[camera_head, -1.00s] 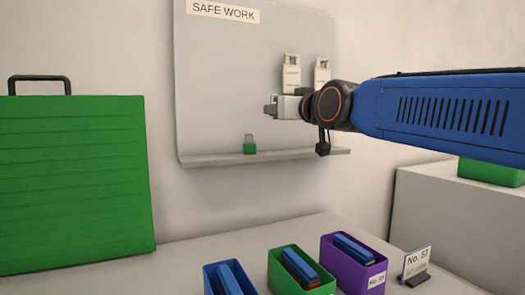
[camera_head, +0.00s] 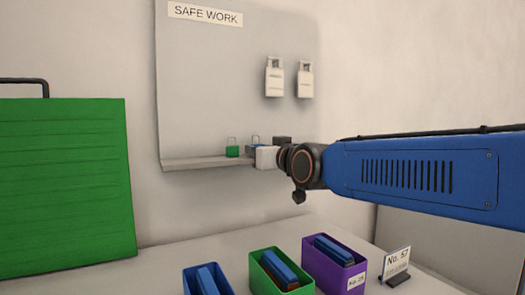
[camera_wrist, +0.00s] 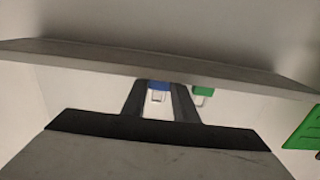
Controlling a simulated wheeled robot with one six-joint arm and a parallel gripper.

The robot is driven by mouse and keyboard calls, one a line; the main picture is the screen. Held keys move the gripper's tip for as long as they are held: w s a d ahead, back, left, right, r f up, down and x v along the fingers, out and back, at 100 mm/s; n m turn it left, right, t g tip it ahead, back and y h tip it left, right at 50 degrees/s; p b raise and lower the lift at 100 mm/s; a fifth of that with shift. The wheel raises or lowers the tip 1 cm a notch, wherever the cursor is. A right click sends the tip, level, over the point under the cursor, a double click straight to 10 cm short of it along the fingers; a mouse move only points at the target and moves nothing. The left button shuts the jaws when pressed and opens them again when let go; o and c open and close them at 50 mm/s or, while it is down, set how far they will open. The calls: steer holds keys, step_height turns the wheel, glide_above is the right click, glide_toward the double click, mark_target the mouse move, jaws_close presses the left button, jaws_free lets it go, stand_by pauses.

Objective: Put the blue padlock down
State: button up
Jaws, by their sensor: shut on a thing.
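The blue padlock (camera_head: 252,147) is at the right of the green padlock, just above the wall board's ledge (camera_head: 195,164), shackle up. In the wrist view its blue body (camera_wrist: 158,85) is between the two dark fingers of my gripper (camera_wrist: 158,93), which is shut on it. My gripper (camera_head: 256,152) reaches in from the right in the head view and hides part of the padlock. I cannot tell whether the padlock touches the ledge. The green padlock (camera_head: 232,151) stands upright on the ledge, and also shows in the wrist view (camera_wrist: 203,91), close beside one finger.
Two pale lock-shaped items (camera_head: 274,77) hang on the grey board (camera_head: 210,80) above. Blue, green and purple bins (camera_head: 322,270) stand on the table below, near a No. 57 card (camera_head: 396,262). A green case (camera_head: 60,180) is at left. The ledge left of the green padlock is clear.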

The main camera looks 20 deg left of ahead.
steer(key=o, duration=0.9)
steer(key=shift+f, duration=0.1)
steer(key=shift+s+d, duration=0.15)
steer(key=shift+d, duration=0.05)
steer(key=v, duration=1.1)
steer(key=shift+s+d, duration=0.2)
